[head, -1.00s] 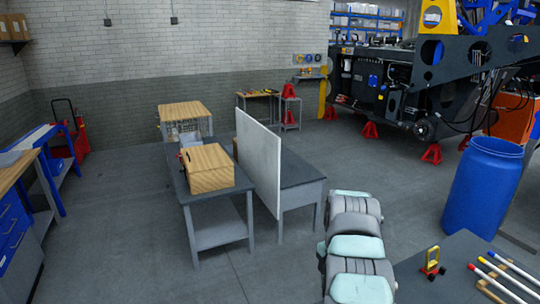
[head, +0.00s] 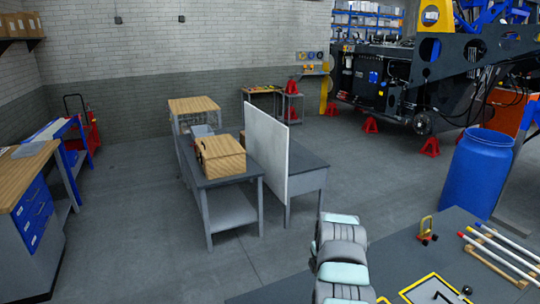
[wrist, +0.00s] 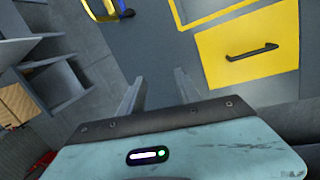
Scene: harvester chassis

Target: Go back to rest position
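My gripper (wrist: 158,88) shows in the wrist view with its two grey fingers spread apart. Nothing is held between them; grey tabletop shows through the gap. In the head view my arm rises from the bottom edge, right of centre, and my gripper is out of the frame.
A wooden box (head: 220,158) sits on a grey bench beside a white panel (head: 266,150).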

